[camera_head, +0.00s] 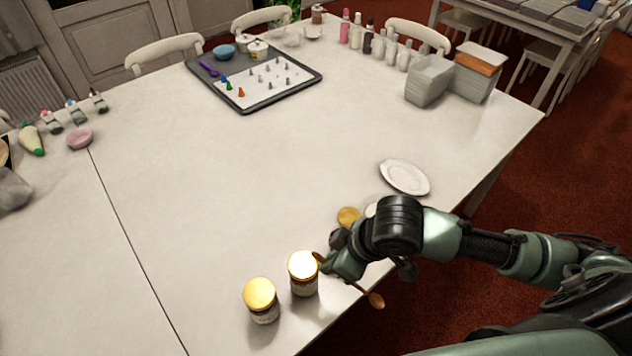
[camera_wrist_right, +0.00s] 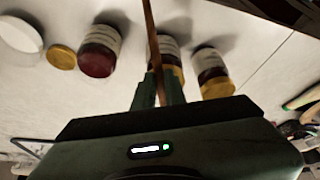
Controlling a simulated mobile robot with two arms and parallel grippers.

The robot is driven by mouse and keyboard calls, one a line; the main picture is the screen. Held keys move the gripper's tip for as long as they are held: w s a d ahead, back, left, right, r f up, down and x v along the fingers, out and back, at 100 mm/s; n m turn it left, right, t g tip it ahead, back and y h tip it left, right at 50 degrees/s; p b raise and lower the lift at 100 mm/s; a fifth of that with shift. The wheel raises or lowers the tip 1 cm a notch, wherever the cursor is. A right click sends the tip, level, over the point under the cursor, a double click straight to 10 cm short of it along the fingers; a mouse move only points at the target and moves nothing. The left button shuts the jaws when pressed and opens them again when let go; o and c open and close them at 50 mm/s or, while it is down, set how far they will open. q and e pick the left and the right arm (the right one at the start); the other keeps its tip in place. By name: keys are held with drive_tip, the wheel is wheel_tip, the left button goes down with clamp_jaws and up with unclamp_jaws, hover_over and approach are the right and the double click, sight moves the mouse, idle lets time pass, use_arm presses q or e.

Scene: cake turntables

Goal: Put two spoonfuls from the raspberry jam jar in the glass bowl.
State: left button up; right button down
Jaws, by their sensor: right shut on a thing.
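My right gripper (camera_head: 338,262) is shut on a wooden spoon (camera_head: 375,299), over the near part of the table by the jars. The spoon's shaft (camera_wrist_right: 152,40) rises between the fingers (camera_wrist_right: 158,90) in the wrist view. An open jar with dark red contents (camera_wrist_right: 98,62) stands beside a loose gold lid (camera_wrist_right: 62,57); the head view shows the lid (camera_head: 348,217), but my arm hides that jar. Two gold-lidded jars (camera_head: 261,300) (camera_head: 303,273) stand left of the gripper. A pale round thing (camera_head: 370,209) is partly hidden by my arm; I cannot tell whether it is the glass bowl.
A white plate (camera_head: 405,177) lies beyond my right arm. A dark tray (camera_head: 243,104) with small piping tips, grey bins (camera_head: 429,80) and several bottles (camera_head: 380,46) stand at the back. The table's middle is clear.

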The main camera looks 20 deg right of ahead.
drive_tip(key=w+d+r+n+y+p, duration=0.3)
drive_tip(key=w+r+n+y, duration=0.4)
drive_tip(key=w+r, duration=0.4)
use_arm(q)
drive_tip(key=f+b, duration=0.1)
drive_tip(key=b, duration=0.4)
drive_tip(key=shift+d+f, duration=0.1)
drive_tip(key=shift+f, duration=0.2)
use_arm(e)
wheel_tip(320, 180, down, 7)
drive_tip(key=s, duration=0.1)
drive_tip(key=shift+a+m+g+y, duration=0.15)
drive_tip(key=shift+m+g+y, duration=0.15)
drive_tip(key=shift+g, duration=0.1)
drive_tip(key=shift+r, duration=0.1)
